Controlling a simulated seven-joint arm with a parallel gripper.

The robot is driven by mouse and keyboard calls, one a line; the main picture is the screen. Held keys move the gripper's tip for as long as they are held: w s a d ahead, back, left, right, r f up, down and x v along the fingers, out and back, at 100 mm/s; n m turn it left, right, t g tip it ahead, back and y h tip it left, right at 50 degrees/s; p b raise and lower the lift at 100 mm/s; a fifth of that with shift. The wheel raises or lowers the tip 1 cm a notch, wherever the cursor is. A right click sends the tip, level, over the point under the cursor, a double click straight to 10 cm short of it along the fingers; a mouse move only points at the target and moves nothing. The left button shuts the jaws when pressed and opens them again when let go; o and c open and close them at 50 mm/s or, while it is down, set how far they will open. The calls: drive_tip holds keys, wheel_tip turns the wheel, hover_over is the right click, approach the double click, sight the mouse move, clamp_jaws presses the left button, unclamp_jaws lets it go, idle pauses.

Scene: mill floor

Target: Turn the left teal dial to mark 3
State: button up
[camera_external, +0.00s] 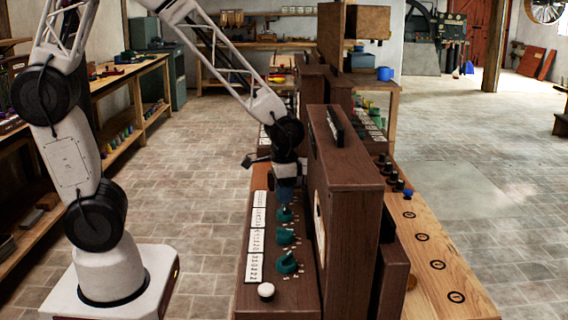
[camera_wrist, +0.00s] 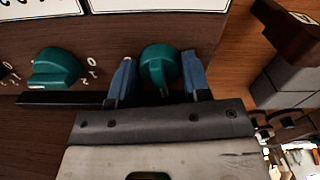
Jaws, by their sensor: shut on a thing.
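Three teal dials stand in a row on the brown panel (camera_external: 253,300) in the external view: a near one (camera_external: 288,262), a middle one (camera_external: 285,236) and a far one (camera_external: 285,214). My gripper (camera_external: 285,203) points down at the far dial. In the wrist view its two blue fingers (camera_wrist: 157,80) stand on either side of that teal dial (camera_wrist: 158,62), shut on it. The neighbouring teal dial (camera_wrist: 55,68) is to the left, with small white numbers beside it. The held dial's marks and pointer are hidden, so its setting cannot be read.
White number cards (camera_external: 255,243) line the panel's left side. A white round knob (camera_external: 266,290) sits at its near end. A tall brown cabinet (camera_external: 345,200) rises close to the right of the dials. A wooden bench (camera_external: 440,240) with round markers lies beyond it.

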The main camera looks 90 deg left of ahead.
drive_tip(key=m, duration=0.5)
drive_tip(key=shift+m, duration=0.3)
idle(0.4)
drive_tip(key=o, duration=0.9)
drive_tip(key=shift+o, duration=0.2)
drive_tip(key=shift+r, duration=0.15)
drive_tip(key=shift+r, duration=3.75)
